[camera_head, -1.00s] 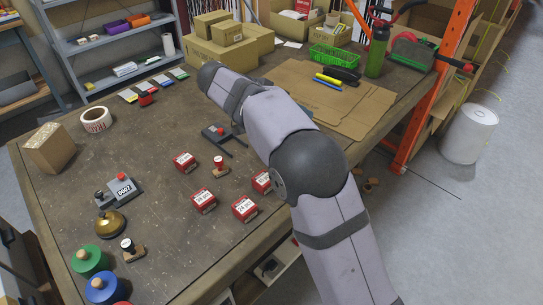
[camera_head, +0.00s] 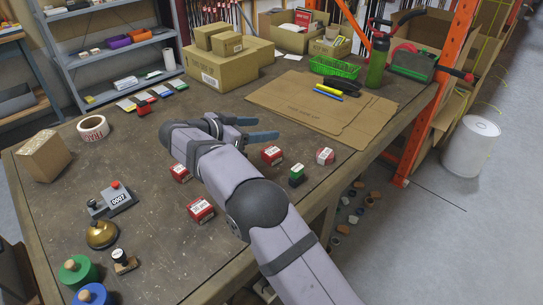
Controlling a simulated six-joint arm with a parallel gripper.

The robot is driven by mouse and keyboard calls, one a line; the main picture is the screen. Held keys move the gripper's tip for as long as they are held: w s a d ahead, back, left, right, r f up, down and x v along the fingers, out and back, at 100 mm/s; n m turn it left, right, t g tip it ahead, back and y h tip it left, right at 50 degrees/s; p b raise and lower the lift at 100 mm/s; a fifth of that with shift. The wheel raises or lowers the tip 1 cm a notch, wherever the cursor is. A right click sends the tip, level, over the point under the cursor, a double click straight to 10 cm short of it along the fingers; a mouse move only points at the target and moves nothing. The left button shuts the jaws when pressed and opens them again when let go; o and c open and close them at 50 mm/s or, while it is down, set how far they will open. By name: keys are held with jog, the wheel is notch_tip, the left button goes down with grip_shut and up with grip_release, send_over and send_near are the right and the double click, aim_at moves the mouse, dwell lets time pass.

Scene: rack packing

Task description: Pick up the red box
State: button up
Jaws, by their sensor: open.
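Several small red boxes with white labels sit on the dark worktable (camera_head: 95,170). One red box (camera_head: 272,156) sits just right of my arm, below my gripper in the picture. Another red box (camera_head: 325,156) is at the table's right edge. My arm covers part of the table.
A green stamp (camera_head: 297,175) stands between the red boxes on the right. Flat cardboard (camera_head: 310,105) lies just behind my gripper. Brown cartons (camera_head: 222,68) stand at the back. A numbering device (camera_head: 112,198) and brass bell (camera_head: 102,234) are at left, with free room behind them.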

aim_at(266, 154)
notch_tip(266, 154, down, 10)
jog(key=shift+r+p, duration=0.15)
jog(key=shift+p, duration=0.35)
jog(key=shift+w+d, duration=0.1)
jog(key=shift+d, duration=0.05)
jog(key=shift+p+x, duration=0.5)
jog(key=shift+x, duration=1.9)
jog(key=c, duration=1.2)
